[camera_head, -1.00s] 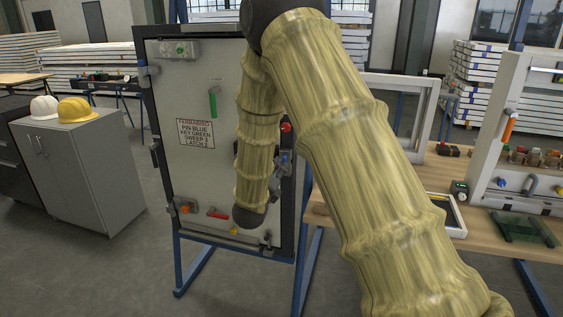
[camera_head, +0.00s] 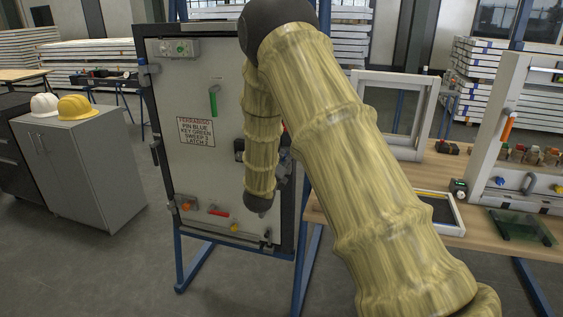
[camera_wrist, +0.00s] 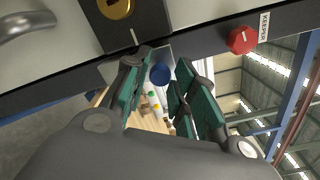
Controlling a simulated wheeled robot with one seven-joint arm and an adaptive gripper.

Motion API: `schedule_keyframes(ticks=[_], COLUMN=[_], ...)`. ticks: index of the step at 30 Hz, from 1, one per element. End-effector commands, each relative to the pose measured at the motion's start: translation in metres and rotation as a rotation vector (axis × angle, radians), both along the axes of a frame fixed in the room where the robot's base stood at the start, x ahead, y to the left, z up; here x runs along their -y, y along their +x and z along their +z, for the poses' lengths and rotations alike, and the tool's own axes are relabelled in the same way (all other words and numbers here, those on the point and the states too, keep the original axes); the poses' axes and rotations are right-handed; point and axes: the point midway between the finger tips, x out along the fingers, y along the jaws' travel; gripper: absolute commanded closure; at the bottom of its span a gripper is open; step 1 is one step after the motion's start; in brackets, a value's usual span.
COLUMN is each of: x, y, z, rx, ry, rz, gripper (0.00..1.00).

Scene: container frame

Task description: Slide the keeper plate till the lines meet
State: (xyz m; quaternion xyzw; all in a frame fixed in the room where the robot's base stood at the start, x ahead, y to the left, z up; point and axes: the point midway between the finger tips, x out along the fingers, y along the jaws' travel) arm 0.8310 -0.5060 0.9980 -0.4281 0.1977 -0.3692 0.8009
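The door panel (camera_head: 195,100) stands upright in a dark frame, with my arm in front of its right edge. In the wrist view, a red knob (camera_wrist: 242,40) with a white mark sits beside a "KEEPER" label on the dark frame. A dark lock block (camera_wrist: 143,20) carries a brass cylinder (camera_wrist: 115,8) and a short white line. A blue round knob (camera_wrist: 160,74) shows between the fingertips of my gripper (camera_wrist: 164,72), by a light grey plate edge. The green-padded fingers are apart; contact with the knob cannot be told. The keeper plate is not clearly made out, and a second line is unclear.
A metal handle (camera_wrist: 28,24) is on the panel. A green handle (camera_head: 213,101), a red handle (camera_head: 218,212) and a printed sign (camera_head: 196,132) are on the door. A wooden workbench (camera_head: 460,185) with frames and small parts stands right. A grey cabinet (camera_head: 90,170) stands left.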

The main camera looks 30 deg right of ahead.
Motion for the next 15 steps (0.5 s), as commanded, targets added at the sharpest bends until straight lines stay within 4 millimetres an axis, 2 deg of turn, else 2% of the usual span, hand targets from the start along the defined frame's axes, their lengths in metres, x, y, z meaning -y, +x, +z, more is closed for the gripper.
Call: schedule_keyframes(ticks=[1,3,15], x=[0.0,-0.0001,0.0001], y=[0.0,-0.0001,0.0004], z=[0.0001,0.0,0.0046], rx=[0.0,0.0,0.003], ry=[0.0,0.0,0.001], rz=[0.0,0.0,0.0], gripper=[0.89,1.0,1.0])
